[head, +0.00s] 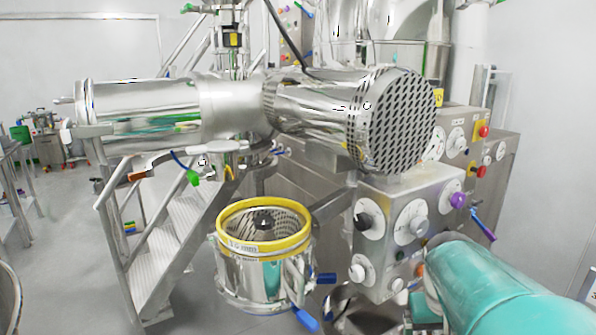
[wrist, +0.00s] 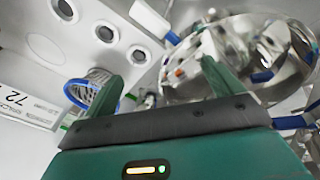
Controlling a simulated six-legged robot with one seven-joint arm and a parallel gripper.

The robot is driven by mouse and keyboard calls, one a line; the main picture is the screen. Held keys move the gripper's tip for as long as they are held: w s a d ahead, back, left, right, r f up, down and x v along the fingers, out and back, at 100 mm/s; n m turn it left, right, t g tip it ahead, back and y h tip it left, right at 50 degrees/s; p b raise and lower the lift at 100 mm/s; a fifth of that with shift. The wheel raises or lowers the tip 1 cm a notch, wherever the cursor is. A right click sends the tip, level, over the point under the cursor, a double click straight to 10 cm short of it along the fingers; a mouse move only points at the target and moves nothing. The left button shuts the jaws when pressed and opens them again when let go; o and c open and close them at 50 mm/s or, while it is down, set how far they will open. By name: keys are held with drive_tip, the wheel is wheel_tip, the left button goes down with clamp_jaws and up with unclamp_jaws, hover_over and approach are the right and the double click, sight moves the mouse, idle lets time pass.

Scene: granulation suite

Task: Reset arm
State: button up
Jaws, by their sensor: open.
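My gripper (wrist: 160,70) shows in the wrist view with two green fingers spread wide apart. Nothing is between them, and the gripper is open and empty. Its dark grey crossbar and green body fill the bottom of that view. In the head view, a teal part of my arm (head: 505,290) reaches in from the lower right, close to the front of a steel control box (head: 400,225). The fingers cannot be made out in the head view.
A steel sieve vessel with a yellow rim (head: 265,245) stands left of the control box. Above it lies a large steel cylinder with a perforated end (head: 395,120). Steel stairs (head: 165,240) stand to the left. A blue-rimmed mesh cylinder (wrist: 92,92) shows beyond the left finger.

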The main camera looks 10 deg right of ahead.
drive_tip(key=s+a+r+n+t+y, duration=0.1)
drive_tip(key=s+a+t, duration=0.1)
drive_tip(key=a, duration=0.6)
drive_tip(key=s+a+r+n+t+y, duration=0.1)
drive_tip(key=s+a+r+n+t, duration=0.1)
drive_tip(key=s+a, duration=0.3)
drive_tip(key=a, duration=0.4)
